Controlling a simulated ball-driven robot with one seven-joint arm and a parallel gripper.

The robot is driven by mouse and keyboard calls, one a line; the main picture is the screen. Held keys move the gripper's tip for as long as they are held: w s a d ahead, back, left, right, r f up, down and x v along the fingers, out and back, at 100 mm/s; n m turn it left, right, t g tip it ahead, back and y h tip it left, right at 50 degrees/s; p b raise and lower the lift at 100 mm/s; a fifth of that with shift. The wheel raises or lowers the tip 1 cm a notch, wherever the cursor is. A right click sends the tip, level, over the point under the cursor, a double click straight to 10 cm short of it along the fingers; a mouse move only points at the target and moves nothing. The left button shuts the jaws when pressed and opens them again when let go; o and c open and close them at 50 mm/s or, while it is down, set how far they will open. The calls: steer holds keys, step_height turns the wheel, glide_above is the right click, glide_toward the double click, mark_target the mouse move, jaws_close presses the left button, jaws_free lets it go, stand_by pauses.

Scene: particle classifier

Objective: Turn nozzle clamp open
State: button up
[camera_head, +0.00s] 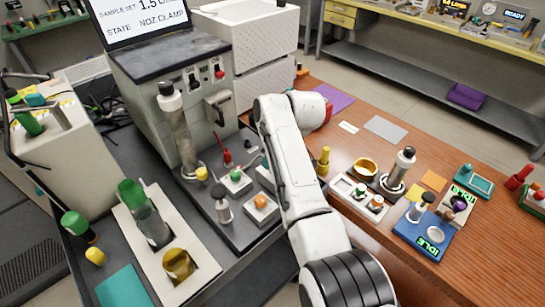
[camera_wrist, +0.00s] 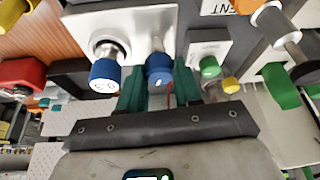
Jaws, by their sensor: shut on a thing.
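In the wrist view, my gripper (camera_wrist: 158,90) has its teal fingers on either side of a blue knob (camera_wrist: 159,70) on a pale block (camera_wrist: 128,22). The fingers are shut on this knob, which seems to be the nozzle clamp's. A second blue knob (camera_wrist: 104,75) with white lettering sits just left of the fingers on the same block. In the head view, my white arm hides the gripper and the blue knobs.
A dark bench plate (camera_head: 200,220) with small fittings lies left of my arm. A wooden table (camera_head: 460,185) on the right holds trays and bottles. In the wrist view, a red cap (camera_wrist: 22,74) is at left and a green knob (camera_wrist: 209,67) is right of the fingers.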

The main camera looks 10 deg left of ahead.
steer(key=shift+w+n+g+y+b, duration=0.15)
steer(key=shift+n+g+b, duration=0.15)
steer(key=shift+n+b, duration=0.5)
steer(key=shift+n+g+y+b, duration=0.15)
steer(key=shift+n+g+b, duration=0.2)
steer(key=shift+n, duration=0.85)
steer(key=o, duration=1)
steer(key=shift+o, duration=0.2)
steer(key=v, duration=1)
steer(key=shift+d+r+b, duration=0.2)
steer(key=shift+r+b, duration=0.2)
steer(key=shift+b, duration=0.05)
